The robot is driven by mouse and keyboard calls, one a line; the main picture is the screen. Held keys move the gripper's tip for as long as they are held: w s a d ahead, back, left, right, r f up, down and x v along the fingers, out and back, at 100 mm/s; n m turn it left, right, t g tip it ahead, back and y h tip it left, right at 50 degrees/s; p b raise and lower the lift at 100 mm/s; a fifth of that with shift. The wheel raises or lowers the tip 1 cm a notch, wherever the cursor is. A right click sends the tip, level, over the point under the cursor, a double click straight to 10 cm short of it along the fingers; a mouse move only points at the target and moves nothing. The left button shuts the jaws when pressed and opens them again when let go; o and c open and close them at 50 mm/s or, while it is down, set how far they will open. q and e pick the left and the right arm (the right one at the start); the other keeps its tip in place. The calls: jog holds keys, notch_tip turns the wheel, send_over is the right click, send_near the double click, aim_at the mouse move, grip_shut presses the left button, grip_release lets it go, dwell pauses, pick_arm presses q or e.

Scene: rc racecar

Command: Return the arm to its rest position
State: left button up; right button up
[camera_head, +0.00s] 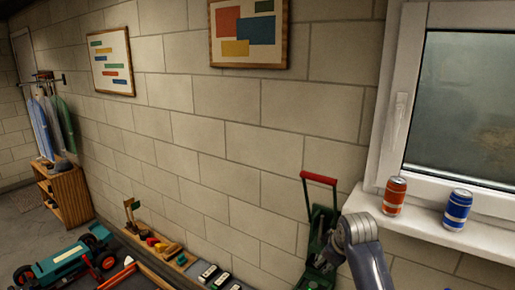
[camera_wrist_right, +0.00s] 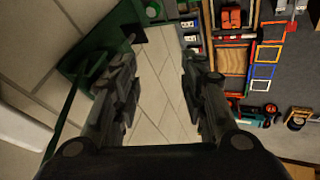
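My right arm (camera_head: 362,245) comes in at the lower right of the head view, in front of the wall below the window. Its gripper (camera_wrist_right: 161,62) shows in the right wrist view with two dark fingers spread apart. Nothing is between them but a view of the pale block wall behind. A green machine with a red handle (camera_head: 319,178) stands just left of my arm in the head view, and a green frame (camera_wrist_right: 103,45) shows beside the left finger in the wrist view. I cannot tell whether they touch. My left gripper is not in view.
An orange can (camera_head: 394,196) and a blue can (camera_head: 457,209) stand on the white windowsill (camera_head: 425,228) right of my arm. A teal racecar (camera_head: 68,262) is at the lower left. Small parts line a ledge along the wall. A wooden shelf (camera_head: 72,196) stands farther back.

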jog(key=s+f+m+g, duration=0.1)
jog(key=s+f+m, duration=0.1)
jog(key=s+f, duration=0.7)
jog(key=s+f+m+g, duration=0.15)
jog(key=s+f, duration=0.45)
jog(key=s, duration=0.6)
jog(key=s+m, duration=0.3)
jog(key=s, duration=1.6)
notch_tip(320, 180, down, 34)
jog(key=s+r+g+b, duration=0.1)
jog(key=s+g+b, duration=0.1)
jog(key=b, duration=0.6)
jog(key=s+d+f+b, duration=0.1)
jog(key=s+f+b, duration=0.2)
jog(key=s+f, duration=0.5)
jog(key=s+d+f+b, duration=0.2)
jog(key=s+f, duration=0.6)
jog(key=f, duration=0.8)
jog(key=shift+s+d+f+g+b, duration=0.2)
jog(key=shift+s+g+b, duration=0.25)
jog(key=shift+b, duration=0.3)
